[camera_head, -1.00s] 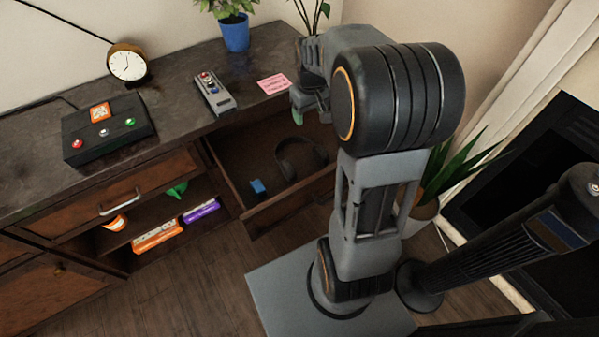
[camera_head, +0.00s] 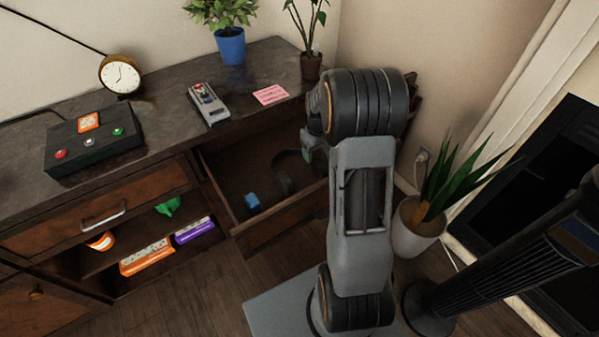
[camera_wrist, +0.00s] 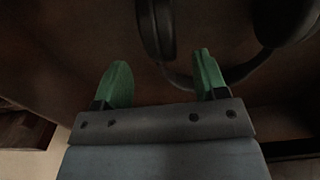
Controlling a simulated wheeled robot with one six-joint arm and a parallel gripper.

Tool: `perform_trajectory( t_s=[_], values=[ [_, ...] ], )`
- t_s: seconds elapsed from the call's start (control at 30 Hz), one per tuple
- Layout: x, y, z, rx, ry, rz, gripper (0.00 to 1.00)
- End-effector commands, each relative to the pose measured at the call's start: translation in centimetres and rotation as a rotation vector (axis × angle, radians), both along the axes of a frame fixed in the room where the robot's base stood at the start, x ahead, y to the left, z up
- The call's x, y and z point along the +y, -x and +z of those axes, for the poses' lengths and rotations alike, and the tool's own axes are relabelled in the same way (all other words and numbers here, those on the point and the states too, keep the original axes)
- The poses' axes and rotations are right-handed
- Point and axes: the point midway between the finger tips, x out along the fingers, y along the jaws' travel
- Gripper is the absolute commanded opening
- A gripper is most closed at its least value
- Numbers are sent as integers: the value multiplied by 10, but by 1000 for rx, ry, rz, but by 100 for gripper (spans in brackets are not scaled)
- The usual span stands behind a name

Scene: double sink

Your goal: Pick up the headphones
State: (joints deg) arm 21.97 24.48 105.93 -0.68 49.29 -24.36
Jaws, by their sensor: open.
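The dark headphones (camera_head: 284,181) lie in the open drawer (camera_head: 240,170); my arm hides their right part in the head view. In the wrist view the headphones (camera_wrist: 158,30) show as two dark ear pads joined by a curved band, beyond my fingers. My gripper (camera_wrist: 158,82) is open with its two green fingertips spread apart and nothing between them. The right fingertip overlaps the band in the picture; I cannot tell whether it touches. In the head view my gripper (camera_head: 308,142) is mostly hidden behind my arm, over the drawer's right side.
A small blue object (camera_head: 252,201) lies in the drawer, left of the headphones. A remote-like device (camera_head: 208,104) and a pink note (camera_head: 271,95) lie on the cabinet top. A potted plant (camera_head: 418,225) stands right of my arm.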

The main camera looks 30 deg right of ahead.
Motion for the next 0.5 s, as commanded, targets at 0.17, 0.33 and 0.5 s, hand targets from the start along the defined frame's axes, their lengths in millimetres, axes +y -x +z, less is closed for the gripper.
perform_trajectory(
  t_s=[0.17, 0.33, 0.5],
  values=[
    [0, 1, -16, 0, -3, -1, 66],
    [0, 0, -40, 0, -4, -1, 66],
    [0, 0, -51, -3, -4, -1, 66]
  ],
)
